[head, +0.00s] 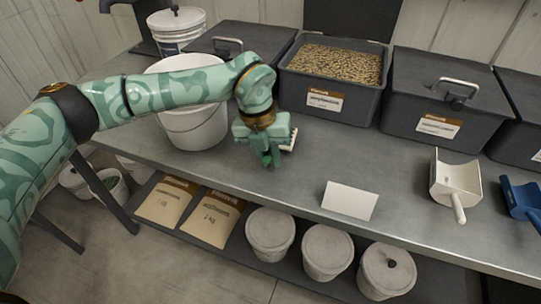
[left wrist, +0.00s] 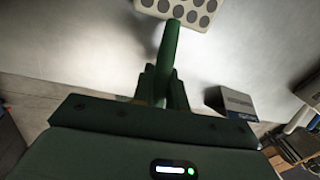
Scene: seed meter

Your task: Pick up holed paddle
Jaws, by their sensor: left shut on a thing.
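The holed paddle is mostly hidden behind my left gripper in the head view, with a pale edge (head: 291,141) showing at its right. In the left wrist view its pale plate with round dark holes (left wrist: 182,9) shows at the top edge, cut off by the frame. My left gripper (head: 270,158) is over the grey bench, in front of the grain bin, fingers pointing down. In the left wrist view its green fingers (left wrist: 166,82) are shut on the paddle, around a narrow green part. Whether the paddle touches the bench is unclear. My right gripper is not in view.
A white bucket (head: 194,122) stands left of the gripper, close to my arm. Behind are an open grain bin (head: 330,98) and lidded bins (head: 437,120). A blank white card (head: 349,200), a white scoop (head: 457,184) and a blue scoop (head: 521,198) are to the right.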

